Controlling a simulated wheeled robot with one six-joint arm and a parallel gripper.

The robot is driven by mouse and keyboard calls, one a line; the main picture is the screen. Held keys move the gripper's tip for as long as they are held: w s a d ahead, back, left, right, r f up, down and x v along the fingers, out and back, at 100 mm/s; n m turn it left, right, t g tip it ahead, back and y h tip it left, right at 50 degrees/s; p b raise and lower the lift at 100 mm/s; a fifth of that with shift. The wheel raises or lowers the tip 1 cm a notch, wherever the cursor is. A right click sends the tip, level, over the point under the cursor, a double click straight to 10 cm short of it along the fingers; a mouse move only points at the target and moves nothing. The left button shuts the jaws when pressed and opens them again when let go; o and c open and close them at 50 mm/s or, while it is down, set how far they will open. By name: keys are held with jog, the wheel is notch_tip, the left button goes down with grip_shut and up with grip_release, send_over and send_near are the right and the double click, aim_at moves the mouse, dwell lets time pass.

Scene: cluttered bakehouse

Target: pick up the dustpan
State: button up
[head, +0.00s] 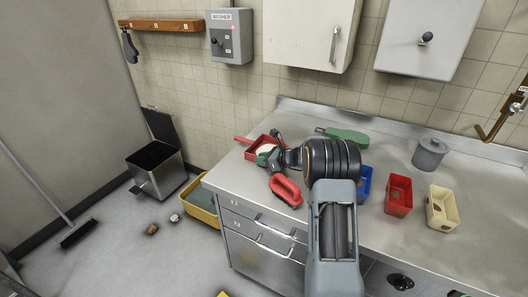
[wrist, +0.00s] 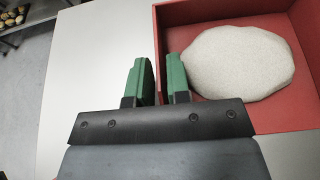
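A red, shallow, open-topped pan (head: 255,154) with a red handle (head: 242,140) out to its left sits on the steel counter; it looks like the dustpan. A pale, rounded lump lies in it. In the wrist view the red pan (wrist: 225,12) fills the upper right, with the lump (wrist: 240,62) inside; its handle does not show. My gripper (wrist: 158,80) has green fingers, parted and empty, at the pan's near-left corner. The left finger is over bare counter and the right one overlaps the pan. I cannot tell the height gap. In the head view my gripper (head: 264,156) is partly hidden.
A red handled tool (head: 286,191) lies just in front of the pan. A green object (head: 345,134) lies behind my wrist. Blue (head: 364,184), red (head: 398,196) and cream (head: 441,208) bins and a grey lidded pot (head: 429,154) stand to the right.

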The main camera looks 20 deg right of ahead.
grip_shut()
jog(key=shift+r, duration=0.55)
notch_tip(320, 180, up, 2)
jog(key=shift+r, duration=0.15)
jog(key=w+a+r, duration=0.4)
jog(key=a+r, duration=0.5)
jog(key=a, duration=0.4)
jog(key=shift+a+r+b, duration=0.15)
jog(key=shift+r+b, duration=0.2)
jog(key=shift+w+r, duration=0.1)
